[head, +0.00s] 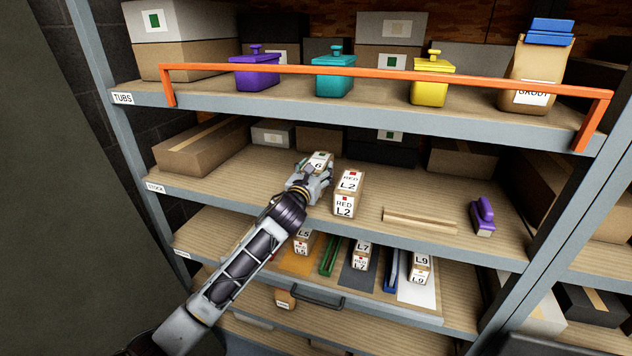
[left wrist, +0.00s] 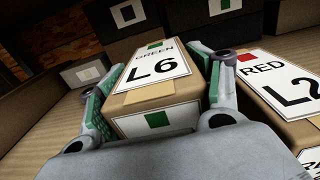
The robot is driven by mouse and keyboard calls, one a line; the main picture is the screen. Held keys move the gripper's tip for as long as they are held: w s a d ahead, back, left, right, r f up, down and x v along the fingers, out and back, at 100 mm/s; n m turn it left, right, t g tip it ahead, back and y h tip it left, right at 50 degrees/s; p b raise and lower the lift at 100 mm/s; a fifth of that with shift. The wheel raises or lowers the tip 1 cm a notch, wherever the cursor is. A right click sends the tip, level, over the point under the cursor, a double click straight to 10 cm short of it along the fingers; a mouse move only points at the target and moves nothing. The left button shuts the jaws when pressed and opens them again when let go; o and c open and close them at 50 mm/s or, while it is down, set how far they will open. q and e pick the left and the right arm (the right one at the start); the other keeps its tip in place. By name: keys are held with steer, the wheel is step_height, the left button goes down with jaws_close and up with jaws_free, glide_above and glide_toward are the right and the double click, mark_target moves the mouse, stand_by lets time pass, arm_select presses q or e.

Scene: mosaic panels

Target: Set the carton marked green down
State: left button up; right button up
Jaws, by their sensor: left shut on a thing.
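The carton marked green, labelled L6, shows between the fingers of my left gripper (left wrist: 160,105) in the left wrist view, with its green square facing me. My left gripper is shut on this green carton (left wrist: 155,85). In the head view the green carton (head: 320,160) is at the middle shelf, partly hidden by my left gripper (head: 318,178). I cannot tell whether its base touches the shelf. A carton marked red, L2 (head: 348,192), stands close on its right; it also shows in the left wrist view (left wrist: 285,90). My right gripper is not in view.
The middle shelf (head: 400,185) has brown and dark boxes at its back. A wooden strip (head: 420,221) and a purple tool (head: 483,215) lie to the right. An orange rail (head: 380,74) fronts the shelf above. A drawer below holds several cartons.

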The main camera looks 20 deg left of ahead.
arm_select(q)
steer(key=shift+f, duration=1.7)
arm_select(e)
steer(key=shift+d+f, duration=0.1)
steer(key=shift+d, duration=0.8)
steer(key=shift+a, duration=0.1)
arm_select(q)
steer(key=o, duration=1.2)
steer(key=shift+f, duration=0.3)
steer(key=o, duration=0.6)
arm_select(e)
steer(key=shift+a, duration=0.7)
